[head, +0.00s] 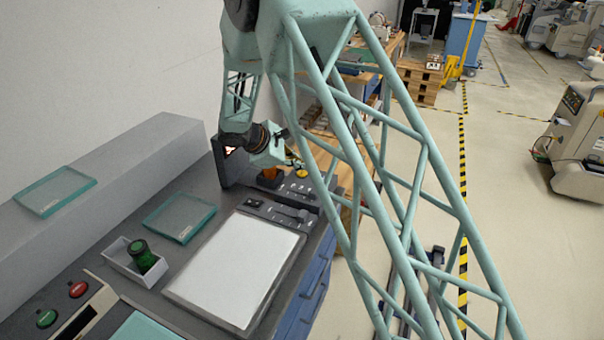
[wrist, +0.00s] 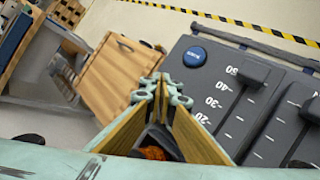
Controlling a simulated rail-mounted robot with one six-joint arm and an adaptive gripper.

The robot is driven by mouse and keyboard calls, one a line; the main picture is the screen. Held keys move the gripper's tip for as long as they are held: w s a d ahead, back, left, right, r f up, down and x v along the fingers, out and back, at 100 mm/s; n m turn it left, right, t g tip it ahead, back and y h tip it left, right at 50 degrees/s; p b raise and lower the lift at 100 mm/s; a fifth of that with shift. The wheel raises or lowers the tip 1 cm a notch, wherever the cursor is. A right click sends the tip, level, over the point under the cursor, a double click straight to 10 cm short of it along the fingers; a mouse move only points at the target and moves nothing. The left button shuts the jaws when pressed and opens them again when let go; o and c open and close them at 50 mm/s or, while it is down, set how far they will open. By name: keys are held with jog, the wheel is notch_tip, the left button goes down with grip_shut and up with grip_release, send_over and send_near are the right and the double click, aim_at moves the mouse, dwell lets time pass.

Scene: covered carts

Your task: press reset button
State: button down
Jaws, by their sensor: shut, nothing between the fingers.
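A round blue button (wrist: 194,56) with small lettering sits at the corner of a dark control panel (wrist: 214,85) in the wrist view. The lettering is too small to read for certain. My gripper (wrist: 160,88) is shut and empty. Its fingertips appear left of and below the blue button, apart from it in the picture. In the head view my gripper (head: 287,155) is above the far end of the grey bench, by a panel with sliders (head: 292,192). I cannot make out the blue button in the head view.
On the bench are a white board (head: 235,268), a glass plate (head: 180,217) and a white tray (head: 118,263) holding a green cylinder (head: 142,255). Red (head: 78,289) and green (head: 47,318) buttons are at the near left. A wooden box (wrist: 115,80) stands beside the panel.

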aim_at(304, 174)
jog(key=shift+r+p, duration=1.05)
jog(key=shift+r, duration=1.4)
jog(key=s+d+r+m+g+y, duration=0.25)
jog(key=s+d+r+m, duration=0.65)
jog(key=s+d+r, duration=1.55)
jog(key=s+d+r+m+g+y, duration=0.1)
jog(key=s+d+r+m, duration=0.15)
jog(key=s, duration=0.75)
jog(key=s+d+r+m+y, duration=0.1)
jog(key=s+r+m, duration=0.15)
jog(key=s, duration=0.85)
jog(key=s+a+m+y, duration=0.2)
jog(key=s+m, duration=0.2)
jog(key=s, duration=1.3)
jog(key=shift+f+t, duration=0.35)
jog(key=shift+t, duration=0.1)
